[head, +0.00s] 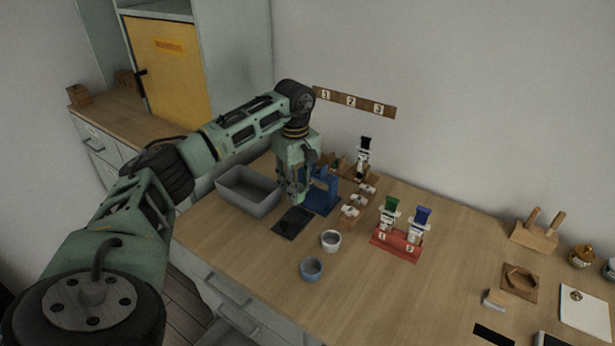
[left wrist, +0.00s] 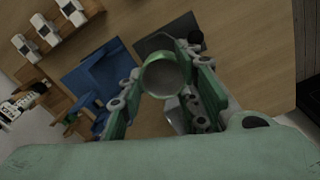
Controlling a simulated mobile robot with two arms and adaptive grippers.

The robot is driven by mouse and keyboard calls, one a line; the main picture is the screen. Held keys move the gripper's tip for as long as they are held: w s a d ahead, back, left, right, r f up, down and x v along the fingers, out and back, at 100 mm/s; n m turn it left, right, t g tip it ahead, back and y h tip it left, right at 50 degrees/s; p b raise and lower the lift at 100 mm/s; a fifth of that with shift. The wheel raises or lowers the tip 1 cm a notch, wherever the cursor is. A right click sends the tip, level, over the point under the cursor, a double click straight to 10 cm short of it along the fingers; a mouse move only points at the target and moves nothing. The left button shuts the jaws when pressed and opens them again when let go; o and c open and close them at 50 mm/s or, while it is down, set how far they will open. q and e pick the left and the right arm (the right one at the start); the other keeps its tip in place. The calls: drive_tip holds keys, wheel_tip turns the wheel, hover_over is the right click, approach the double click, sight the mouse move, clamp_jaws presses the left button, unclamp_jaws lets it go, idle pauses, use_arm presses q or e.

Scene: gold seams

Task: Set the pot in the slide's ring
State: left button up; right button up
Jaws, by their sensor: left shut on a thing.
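My left gripper (head: 297,201) hangs from above over the worktop, between the grey tray and the blue stand. In the left wrist view its two fingers (left wrist: 158,88) are shut on a small round pot (left wrist: 163,76) with a green rim and a grey face. In the head view the pot is mostly hidden by the fingers. The blue stand (head: 323,193), perhaps the slide, is just right of the gripper; it also shows in the left wrist view (left wrist: 88,70). I cannot make out a ring on it. My right gripper is not in view.
A grey tray (head: 247,191) is left of the gripper, a dark plate (head: 293,223) in front. A white cup (head: 331,241) and a blue-grey cup (head: 311,269) stand nearer. A red rack (head: 396,246) holds green and blue-topped pieces. The front middle worktop is clear.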

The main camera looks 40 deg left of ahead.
use_arm(q)
drive_tip(key=shift+w+f, duration=0.1)
drive_tip(key=shift+f, duration=0.1)
drive_tip(key=shift+f+b, duration=2.05)
drive_tip(key=shift+f, duration=0.3)
drive_tip(key=shift+r, duration=0.25)
drive_tip(key=shift+f, duration=0.4)
drive_tip(key=shift+f, duration=0.55)
drive_tip(key=shift+f, duration=0.15)
idle(0.4)
drive_tip(key=shift+f, duration=0.25)
idle(0.5)
